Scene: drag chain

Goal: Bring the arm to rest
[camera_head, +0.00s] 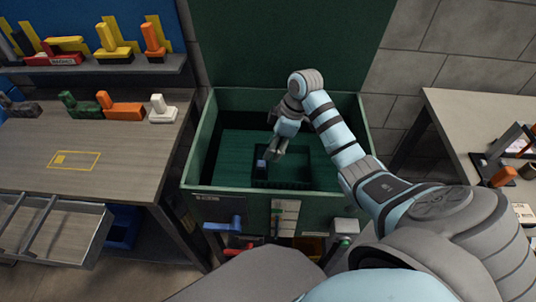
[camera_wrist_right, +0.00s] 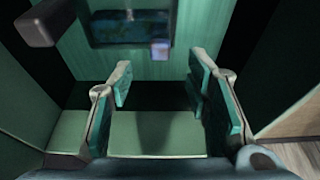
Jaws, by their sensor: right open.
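My right arm (camera_head: 347,155) reaches from the lower right into an open green box-shaped machine (camera_head: 205,140). My right gripper (camera_head: 275,150) hangs inside it, pointing down, in front of its back wall. In the right wrist view my right gripper (camera_wrist_right: 160,82) has its two teal-padded fingers wide apart, with nothing between them. A dark recess (camera_head: 290,170) lies in the green floor of the box, with a small pale blue block (camera_head: 261,164) at its left end. The block also shows in the right wrist view (camera_wrist_right: 160,50), beyond the fingertips. My left gripper is not in view.
The raised green lid (camera_head: 290,45) stands behind the box. A blue handle (camera_head: 223,224) and a green button (camera_head: 345,241) are on its front. A workbench (camera_head: 90,150) with toggle clamps and an open drawer (camera_head: 50,230) stands left. Another table (camera_head: 460,120) stands right.

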